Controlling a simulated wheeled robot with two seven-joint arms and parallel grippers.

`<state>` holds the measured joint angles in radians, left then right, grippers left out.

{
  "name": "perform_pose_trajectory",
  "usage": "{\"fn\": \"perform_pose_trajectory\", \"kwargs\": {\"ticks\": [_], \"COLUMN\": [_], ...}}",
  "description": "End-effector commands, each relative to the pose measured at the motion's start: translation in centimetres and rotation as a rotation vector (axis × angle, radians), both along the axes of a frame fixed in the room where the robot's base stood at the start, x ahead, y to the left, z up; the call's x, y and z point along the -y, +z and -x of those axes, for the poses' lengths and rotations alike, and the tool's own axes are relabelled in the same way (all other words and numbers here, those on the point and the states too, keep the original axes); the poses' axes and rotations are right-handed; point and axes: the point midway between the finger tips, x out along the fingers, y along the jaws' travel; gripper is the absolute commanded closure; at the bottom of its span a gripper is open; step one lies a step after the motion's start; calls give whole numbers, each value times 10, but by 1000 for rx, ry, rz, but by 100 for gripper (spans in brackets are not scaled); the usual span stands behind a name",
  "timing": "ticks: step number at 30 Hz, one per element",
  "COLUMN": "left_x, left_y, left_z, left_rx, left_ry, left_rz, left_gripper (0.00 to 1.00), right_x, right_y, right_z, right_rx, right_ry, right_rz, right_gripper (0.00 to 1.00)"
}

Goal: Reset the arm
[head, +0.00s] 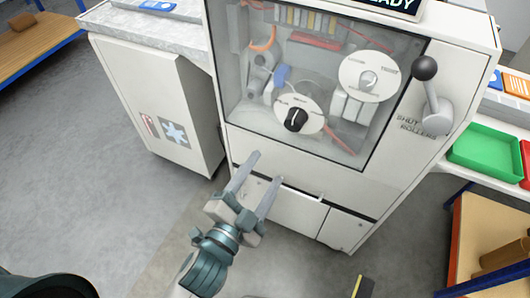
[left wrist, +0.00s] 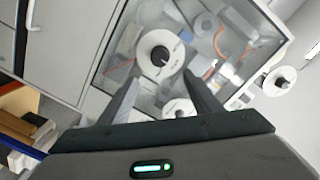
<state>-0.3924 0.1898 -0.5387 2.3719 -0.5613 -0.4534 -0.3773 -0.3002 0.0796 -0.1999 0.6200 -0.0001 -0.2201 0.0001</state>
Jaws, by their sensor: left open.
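My left gripper (head: 262,172) is open and empty, held in front of the lower front of a white machine (head: 400,205). In the left wrist view my left gripper (left wrist: 165,90) has its two fingers apart with nothing between them. The machine's window, with white dials behind or on it, shows beyond the fingers. One dial (left wrist: 158,55) has a black knob. My right gripper is not in view.
A black-knobbed lever (head: 426,75) sticks out at the machine's upper right. A white cabinet (head: 150,105) stands at left. A green tray (head: 485,152) lies on a shelf at right. The grey floor (head: 60,180) at left is clear.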

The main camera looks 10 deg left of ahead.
Motion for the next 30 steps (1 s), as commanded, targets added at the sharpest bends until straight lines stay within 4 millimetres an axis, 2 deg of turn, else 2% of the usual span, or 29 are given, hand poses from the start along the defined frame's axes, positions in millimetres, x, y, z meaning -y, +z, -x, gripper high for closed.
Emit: {"fn": "perform_pose_trajectory", "kwargs": {"ticks": [8,11,14,17,20,23,24,26,30], "left_x": [0,1,2,1,-2,-10,-14,-22,-43], "left_y": [-3,-15,-40,-81,-135,-197,-222,-259,-343], "left_z": [-1,-3,-8,-13,-17,-16,-14,-9,11], "left_rx": [-5,-25,-69,-138,-230,-339,-383,-449,-607], "left_ry": [0,0,1,4,14,33,41,58,109], "left_rz": [0,-1,-4,-7,-6,0,2,9,32], "left_gripper": [42,42,42,42,42,42,42,42,42], "right_x": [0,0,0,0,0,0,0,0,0], "right_y": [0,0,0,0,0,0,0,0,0], "right_z": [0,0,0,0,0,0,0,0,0], "right_rx": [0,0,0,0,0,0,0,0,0], "right_ry": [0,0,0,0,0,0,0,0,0], "right_rz": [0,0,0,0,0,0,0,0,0], "right_gripper": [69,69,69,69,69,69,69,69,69]}}
